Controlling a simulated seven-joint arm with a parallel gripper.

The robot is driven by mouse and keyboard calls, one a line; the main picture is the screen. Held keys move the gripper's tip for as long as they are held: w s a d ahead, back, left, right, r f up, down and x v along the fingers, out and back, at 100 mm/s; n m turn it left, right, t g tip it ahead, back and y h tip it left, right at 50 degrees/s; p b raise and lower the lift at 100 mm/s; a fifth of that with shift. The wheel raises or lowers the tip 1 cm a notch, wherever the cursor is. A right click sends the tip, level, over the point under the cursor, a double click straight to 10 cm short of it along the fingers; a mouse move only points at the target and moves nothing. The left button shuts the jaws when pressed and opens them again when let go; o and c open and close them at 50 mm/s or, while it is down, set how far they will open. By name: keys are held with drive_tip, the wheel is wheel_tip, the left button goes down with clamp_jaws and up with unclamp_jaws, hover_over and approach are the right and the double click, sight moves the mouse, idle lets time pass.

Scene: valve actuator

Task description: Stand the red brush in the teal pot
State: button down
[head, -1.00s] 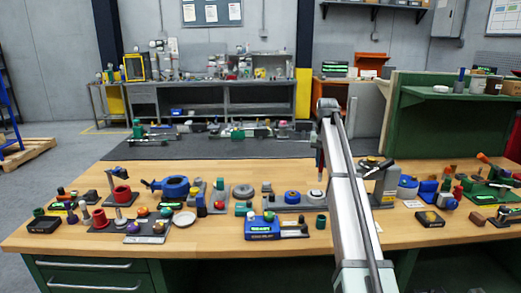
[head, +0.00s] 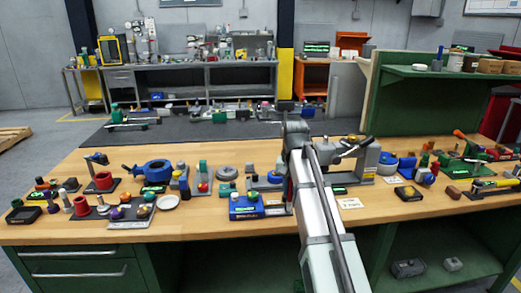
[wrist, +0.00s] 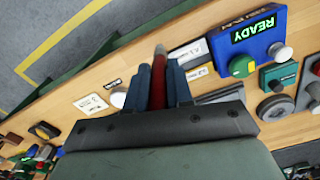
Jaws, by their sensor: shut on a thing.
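My gripper (wrist: 158,92) is shut on the red brush (wrist: 158,72) in the wrist view. The brush lies between the two blue-grey fingers, with its tapered tip showing just past them; its other end is hidden. Wooden bench top shows behind it. In the head view my arm covers most of the gripper. I cannot make out the teal pot for certain in either current view; my arm may hide it.
A blue box with a READY display (wrist: 248,38) stands beside the gripper; it also shows in the head view (head: 245,207). A teal block (wrist: 278,76) is close to it. Many small parts crowd the wooden bench (head: 190,228). White labels (wrist: 90,103) lie near its front edge.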

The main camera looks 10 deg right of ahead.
drive_tip(key=w+d+r, duration=0.5)
drive_tip(key=w+d, duration=0.3)
drive_tip(key=w, duration=0.1)
drive_tip(key=shift+w+f, duration=0.15)
drive_tip(key=shift+f, duration=4.95)
drive_tip(key=shift+f, duration=0.15)
drive_tip(key=c, duration=1)
unclamp_jaws()
drive_tip(key=shift+r, duration=0.2)
wheel_tip(320, 180, up, 12)
